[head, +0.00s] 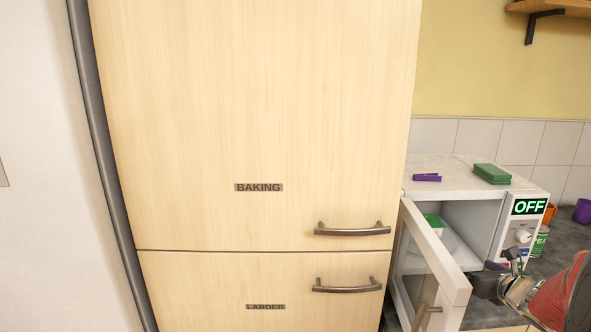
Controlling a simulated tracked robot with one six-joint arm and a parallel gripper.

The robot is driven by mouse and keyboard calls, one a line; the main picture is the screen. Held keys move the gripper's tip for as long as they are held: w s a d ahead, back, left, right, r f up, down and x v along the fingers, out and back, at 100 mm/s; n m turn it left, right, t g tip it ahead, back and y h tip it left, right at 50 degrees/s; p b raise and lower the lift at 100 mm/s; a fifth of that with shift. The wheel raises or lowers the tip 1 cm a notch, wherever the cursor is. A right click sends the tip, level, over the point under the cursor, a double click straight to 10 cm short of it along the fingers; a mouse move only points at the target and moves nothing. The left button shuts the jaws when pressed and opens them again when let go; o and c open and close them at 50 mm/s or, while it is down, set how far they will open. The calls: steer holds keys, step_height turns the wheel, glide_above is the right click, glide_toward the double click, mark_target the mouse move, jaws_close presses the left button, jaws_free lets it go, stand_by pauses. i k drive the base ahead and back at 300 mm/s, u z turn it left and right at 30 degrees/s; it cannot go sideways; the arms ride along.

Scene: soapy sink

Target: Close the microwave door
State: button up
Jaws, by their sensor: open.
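The white microwave (472,196) stands on the counter at the right of the head view. Its door (436,262) hangs open, swung out towards me at the left, with a handle (427,303) low on its front side. The cavity shows beyond the door, with a green and white item (433,222) inside, partly hidden by the door. A display on the microwave reads OFF. My gripper (481,279) is open and empty at the lower right, just right of the door's free edge. I cannot tell whether it touches the door.
A tall wooden cabinet (262,100) with handles stands close to the left of the microwave. A purple item (427,177) and a green block (492,173) lie on the microwave. A green can (540,241), an orange cup (549,213) and a purple mug (582,211) stand at the right.

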mark_target(454, 291)
steer(key=k, duration=0.9)
steer(key=u, duration=0.05)
